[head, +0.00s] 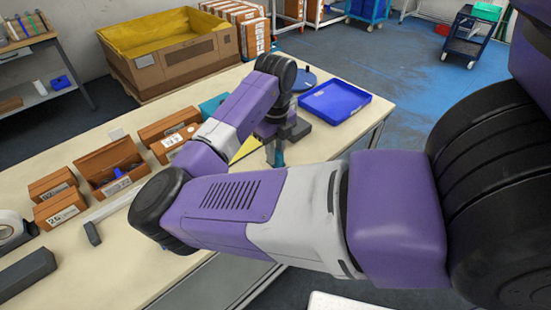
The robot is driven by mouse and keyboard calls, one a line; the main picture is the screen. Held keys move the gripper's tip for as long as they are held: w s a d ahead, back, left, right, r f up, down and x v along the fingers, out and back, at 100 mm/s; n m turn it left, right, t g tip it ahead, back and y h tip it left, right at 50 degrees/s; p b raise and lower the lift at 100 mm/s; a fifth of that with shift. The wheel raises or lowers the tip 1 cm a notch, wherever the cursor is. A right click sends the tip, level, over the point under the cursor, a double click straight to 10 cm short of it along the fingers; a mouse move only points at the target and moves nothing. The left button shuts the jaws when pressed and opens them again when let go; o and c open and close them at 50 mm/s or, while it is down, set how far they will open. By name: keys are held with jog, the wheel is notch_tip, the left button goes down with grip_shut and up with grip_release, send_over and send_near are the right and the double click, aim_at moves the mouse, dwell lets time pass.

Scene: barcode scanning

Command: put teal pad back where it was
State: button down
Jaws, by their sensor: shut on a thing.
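My gripper (277,142) points down over the right part of the table, largely hidden by my own arm. It is shut on a small upright teal piece that shows at its tip, which looks like the teal pad (277,157). The arm covers most of the area around it, and I cannot tell whether the pad touches the table. Another teal thing (212,105) shows partly behind my arm, next to the brown boxes.
A blue tray (335,101) lies right of my gripper, with a dark block (299,131) nearer. A yellow piece (245,149) lies left. Brown boxes (107,162) line the table's left part. A large carton (168,50) stands behind. The table (85,270) has bare room front left.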

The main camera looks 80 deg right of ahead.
jog(key=shift+f, duration=1.35)
jog(key=shift+f, duration=0.1)
jog(key=c, duration=1.3)
grip_release()
jog(key=shift+o, duration=0.2)
notch_tip(320, 180, up, 12)
jog(key=shift+r+b, duration=0.15)
jog(key=shift+b, duration=0.35)
